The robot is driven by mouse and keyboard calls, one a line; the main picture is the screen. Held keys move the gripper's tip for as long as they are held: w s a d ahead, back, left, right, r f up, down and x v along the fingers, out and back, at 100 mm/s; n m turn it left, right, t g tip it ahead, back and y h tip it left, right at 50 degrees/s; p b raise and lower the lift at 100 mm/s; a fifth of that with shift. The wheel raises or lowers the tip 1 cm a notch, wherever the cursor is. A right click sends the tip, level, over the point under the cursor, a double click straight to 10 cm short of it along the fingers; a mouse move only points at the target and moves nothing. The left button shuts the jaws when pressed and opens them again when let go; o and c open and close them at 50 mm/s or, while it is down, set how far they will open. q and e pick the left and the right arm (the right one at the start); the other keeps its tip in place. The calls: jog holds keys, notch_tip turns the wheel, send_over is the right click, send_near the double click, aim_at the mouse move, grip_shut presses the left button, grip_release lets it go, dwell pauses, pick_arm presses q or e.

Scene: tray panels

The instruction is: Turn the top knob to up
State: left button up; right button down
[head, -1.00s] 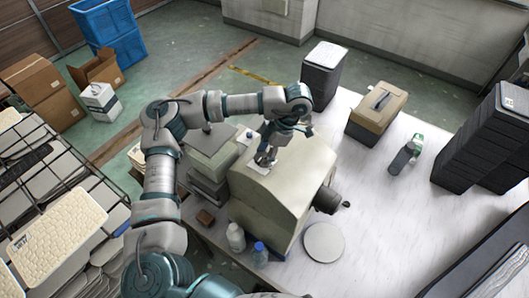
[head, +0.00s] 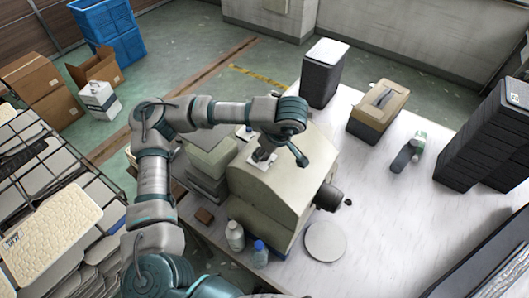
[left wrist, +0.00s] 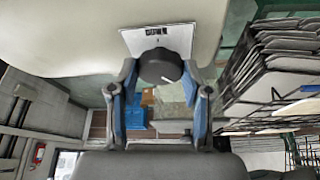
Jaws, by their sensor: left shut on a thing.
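A black round knob (left wrist: 160,66) with a small white mark on it sits on a white label plate (left wrist: 158,40). The plate is on the sloped face of a beige machine (head: 285,185), beside its top in the head view. In the left wrist view the two fingertips of my left gripper (left wrist: 160,72) are on either side of the knob, shut on it. In the head view my left gripper (head: 263,156) is at the white plate (head: 262,163), and the knob is hidden behind it. My right gripper is not in view.
The machine stands on a white table (head: 385,215). A round grey disc (head: 325,241), a white bottle (head: 235,236) and a blue-capped bottle (head: 260,254) are near it. A tan case (head: 378,110), a dark bin (head: 323,72) and black stacked trays (head: 487,140) stand farther right.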

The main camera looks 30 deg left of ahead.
pick_arm(q)
jog(key=m+b, duration=0.1)
jog(key=m+t+b, duration=0.1)
jog(key=m, duration=0.1)
jog(key=m+b, duration=0.1)
jog(key=shift+s+a+f+t+h, duration=0.1)
jog(key=shift+s+f+t+h, duration=0.05)
jog(key=shift+f+t+h, duration=0.15)
jog(key=shift+s+r+m+t+h+b, duration=0.15)
jog(key=shift+m+t+h+b, duration=0.25)
jog(key=shift+m+b, duration=0.85)
jog(key=shift+m, duration=0.35)
jog(key=o, duration=1.2)
jog(key=shift+a, duration=0.1)
jog(key=shift+c, duration=0.2)
jog(key=shift+r, duration=0.1)
jog(key=v, duration=1.1)
jog(key=shift+r, duration=0.35)
